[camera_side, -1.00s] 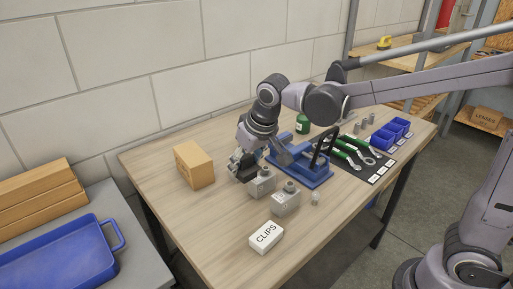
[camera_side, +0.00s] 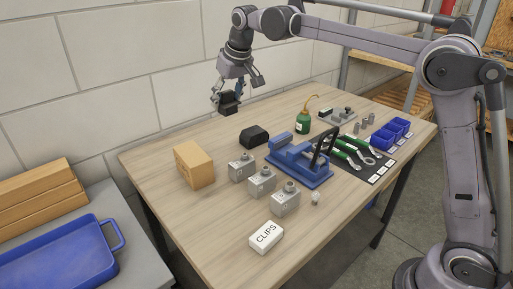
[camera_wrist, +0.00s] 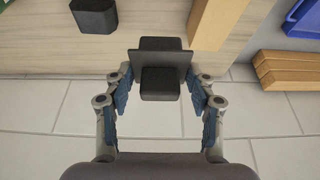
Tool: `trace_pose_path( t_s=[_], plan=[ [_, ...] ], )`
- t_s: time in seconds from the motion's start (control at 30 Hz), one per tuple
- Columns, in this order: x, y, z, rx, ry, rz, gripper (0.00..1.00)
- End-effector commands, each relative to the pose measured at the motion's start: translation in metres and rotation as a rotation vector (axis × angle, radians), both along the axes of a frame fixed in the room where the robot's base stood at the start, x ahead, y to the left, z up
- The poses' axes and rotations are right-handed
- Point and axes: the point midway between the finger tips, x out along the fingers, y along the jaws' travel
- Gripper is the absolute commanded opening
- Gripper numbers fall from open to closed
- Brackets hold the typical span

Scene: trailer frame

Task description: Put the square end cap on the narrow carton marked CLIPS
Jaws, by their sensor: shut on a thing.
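A black end cap (camera_side: 229,104) with a square plate and a smaller block on it is held in my gripper (camera_side: 227,97), high above the far left part of the table. In the wrist view the cap (camera_wrist: 160,82) sits between the two blue-padded fingers of my gripper (camera_wrist: 160,92). The white carton marked CLIPS (camera_side: 266,237) lies on the table near the front edge, label up, well apart from my gripper. The wrist view does not show this carton.
A second black piece (camera_side: 254,135) lies on the table behind several grey metal blocks (camera_side: 262,182). A brown box (camera_side: 194,166) stands at left, a blue vise (camera_side: 300,162) at the middle. A green oil can (camera_side: 303,123), wrenches and blue bins (camera_side: 384,138) are at right.

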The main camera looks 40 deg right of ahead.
Motion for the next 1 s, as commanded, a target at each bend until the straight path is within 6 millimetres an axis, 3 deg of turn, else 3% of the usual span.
trace_pose_path(
  t_s=[0.17,0.7,1.0],
  plan=[
    [0.010,0.005,-0.001,0.000,0.000,0.002,0.22],
    [0.040,0.097,-0.059,0.000,-0.001,0.002,0.22],
    [0.044,0.109,-0.078,0.000,-0.001,-0.001,0.22]
  ],
)
